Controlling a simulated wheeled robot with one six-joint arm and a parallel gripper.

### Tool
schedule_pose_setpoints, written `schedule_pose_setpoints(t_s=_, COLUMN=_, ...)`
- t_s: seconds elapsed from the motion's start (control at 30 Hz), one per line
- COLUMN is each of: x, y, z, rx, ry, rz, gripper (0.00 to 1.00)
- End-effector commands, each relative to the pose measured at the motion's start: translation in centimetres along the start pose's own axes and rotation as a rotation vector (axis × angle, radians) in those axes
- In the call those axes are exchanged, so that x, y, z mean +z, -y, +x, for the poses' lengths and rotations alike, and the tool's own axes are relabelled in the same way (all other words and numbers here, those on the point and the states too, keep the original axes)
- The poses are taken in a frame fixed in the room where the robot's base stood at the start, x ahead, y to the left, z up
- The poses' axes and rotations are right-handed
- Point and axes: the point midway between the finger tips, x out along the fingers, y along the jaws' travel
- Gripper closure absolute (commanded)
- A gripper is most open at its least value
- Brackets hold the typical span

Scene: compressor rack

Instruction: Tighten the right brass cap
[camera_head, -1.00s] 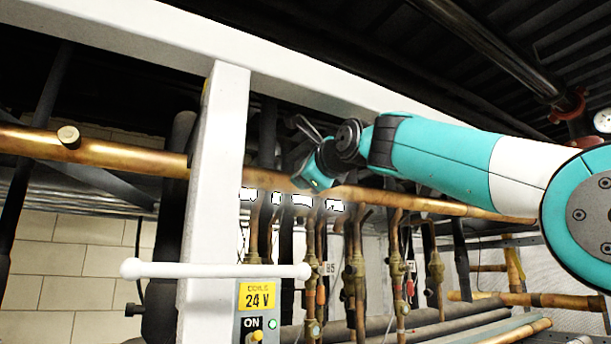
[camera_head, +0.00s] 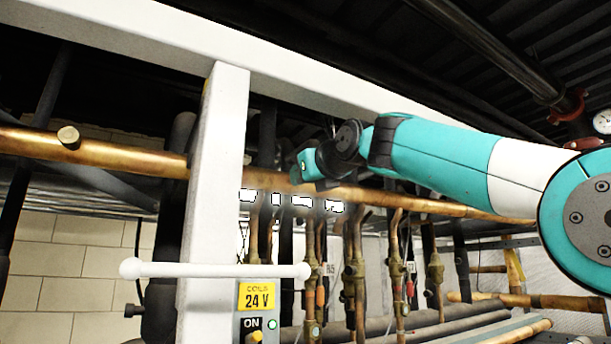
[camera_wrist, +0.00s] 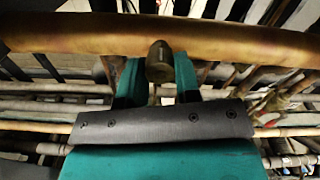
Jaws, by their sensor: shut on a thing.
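The right brass cap (camera_wrist: 160,62) is a short dull knob on the front of the copper pipe (camera_wrist: 75,33) in the wrist view. My gripper (camera_wrist: 159,75) has one teal finger on each side of it and is shut on it. In the head view my gripper (camera_head: 297,172) is at the copper pipe, right of the white post, and the right cap cannot be made out there. Another brass cap (camera_head: 69,137) sits on the same pipe to the left of the post, away from my gripper.
The white post (camera_head: 215,170) and white beam (camera_head: 300,70) stand close to my arm. A white handle bar (camera_head: 215,270) and a 24 V switch box (camera_head: 257,322) are on the post. Several vertical copper pipes with valves (camera_head: 354,270) hang below the gripper.

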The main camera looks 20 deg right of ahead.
Motion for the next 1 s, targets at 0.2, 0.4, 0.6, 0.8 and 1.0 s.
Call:
schedule_pose_setpoints(t_s=0.2, x=-0.16, y=-0.03, z=0.06, rx=0.001, ry=-0.004, rz=0.039, gripper=0.93)
schedule_pose_setpoints(t_s=0.4, x=-0.16, y=-0.03, z=0.06, rx=0.001, ry=-0.004, rz=0.045, gripper=0.93)
schedule_pose_setpoints(t_s=0.6, x=-0.17, y=-0.03, z=0.06, rx=0.001, ry=-0.004, rz=0.044, gripper=0.93)
schedule_pose_setpoints(t_s=0.8, x=-0.12, y=-0.02, z=0.05, rx=0.001, ry=-0.003, rz=0.044, gripper=0.44)
schedule_pose_setpoints(t_s=1.0, x=-0.06, y=-0.01, z=0.02, rx=0.000, ry=-0.002, rz=0.043, gripper=0.44)
